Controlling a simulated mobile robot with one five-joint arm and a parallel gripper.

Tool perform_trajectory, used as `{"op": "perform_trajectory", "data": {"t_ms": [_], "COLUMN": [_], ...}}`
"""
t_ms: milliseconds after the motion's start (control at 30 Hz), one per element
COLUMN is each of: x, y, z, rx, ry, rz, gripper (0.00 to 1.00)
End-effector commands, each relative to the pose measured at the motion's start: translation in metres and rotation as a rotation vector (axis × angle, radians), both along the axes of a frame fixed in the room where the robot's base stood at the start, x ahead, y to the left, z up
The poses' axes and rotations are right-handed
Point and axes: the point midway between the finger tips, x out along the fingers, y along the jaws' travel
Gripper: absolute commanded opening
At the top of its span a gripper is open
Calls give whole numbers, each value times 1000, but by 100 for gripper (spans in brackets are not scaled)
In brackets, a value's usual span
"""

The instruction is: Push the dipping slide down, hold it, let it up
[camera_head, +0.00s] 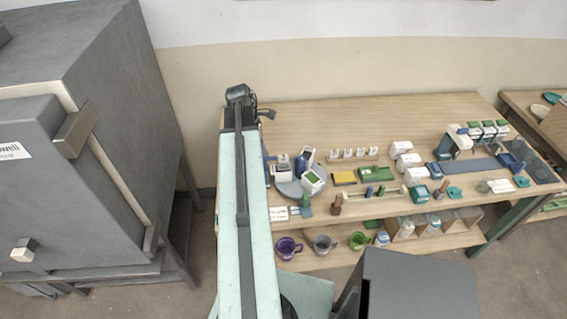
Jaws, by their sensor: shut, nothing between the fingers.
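A blue-and-white upright device (453,141) stands on the right part of the wooden bench. It may be the dipping slide, but it is too small to tell for sure, and its moving part cannot be made out. My gripper (268,114) is the small dark end at the tip of my pale green arm, over the bench's back left. It looks shut and empty. It is far to the left of the device and apart from it. My arm hides a strip of the bench's left end.
Purple (288,248), grey (325,244) and green (358,241) mugs stand on the lower shelf. A large grey kiln (95,120) stands left.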

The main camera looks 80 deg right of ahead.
Motion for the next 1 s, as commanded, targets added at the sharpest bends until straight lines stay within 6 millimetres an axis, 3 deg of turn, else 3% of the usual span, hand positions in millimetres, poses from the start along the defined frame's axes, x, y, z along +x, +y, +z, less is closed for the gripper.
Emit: {"op": "perform_trajectory", "data": {"t_ms": [1000], "x": [-1], "y": [0], "z": [-54], "rx": [1], "ry": [0], "rz": [-1], "gripper": [0]}}
